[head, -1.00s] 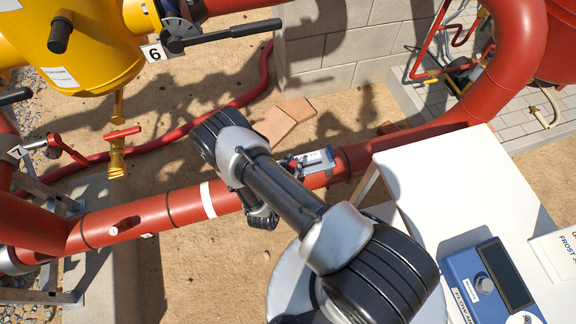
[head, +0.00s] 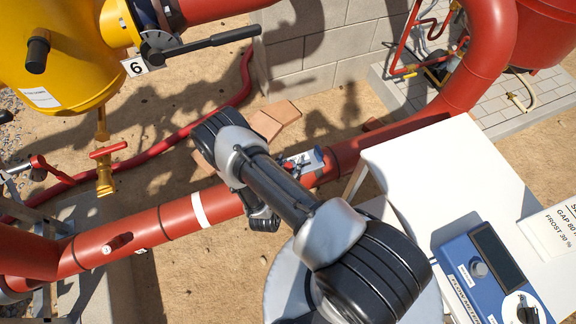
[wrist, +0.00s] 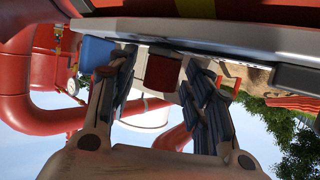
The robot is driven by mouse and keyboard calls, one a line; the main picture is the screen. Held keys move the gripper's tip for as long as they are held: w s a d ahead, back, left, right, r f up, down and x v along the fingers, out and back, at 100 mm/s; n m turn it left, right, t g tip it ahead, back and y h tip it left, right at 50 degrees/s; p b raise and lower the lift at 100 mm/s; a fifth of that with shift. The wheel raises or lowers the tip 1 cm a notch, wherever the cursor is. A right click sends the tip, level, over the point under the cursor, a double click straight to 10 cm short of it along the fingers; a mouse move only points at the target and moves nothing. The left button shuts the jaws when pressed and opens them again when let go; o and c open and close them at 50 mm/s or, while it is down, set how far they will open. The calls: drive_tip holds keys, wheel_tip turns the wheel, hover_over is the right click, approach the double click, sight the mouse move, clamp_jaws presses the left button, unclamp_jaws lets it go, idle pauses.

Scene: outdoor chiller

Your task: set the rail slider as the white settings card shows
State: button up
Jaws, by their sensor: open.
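The white settings card (head: 560,232) is at the right edge in the head view, cut off by the frame; I can read "GAP 80" and "FROST 30 %" on it. A pale plate with small red and dark parts (head: 305,162), perhaps the rail slider, sits by the red pipe, partly behind my arm. In the wrist view my gripper (wrist: 156,76) is open, its fingers on either side of a red block (wrist: 162,70) under a pale rail-like edge (wrist: 240,50). I cannot tell if they touch it. A blue block (wrist: 95,52) is at the left finger. My gripper is not clear in the head view.
The white table (head: 430,165) holds a blue meter (head: 485,270) at right. A large red pipe (head: 165,222) crosses the scene. A yellow vessel (head: 60,50) with a black lever (head: 215,38) is at upper left. Bricks (head: 270,120) lie on the sandy ground.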

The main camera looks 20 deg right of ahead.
drive_tip(key=v, duration=1.2)
drive_tip(key=shift+w+r, duration=0.1)
drive_tip(key=shift+r, duration=0.05)
idle(0.3)
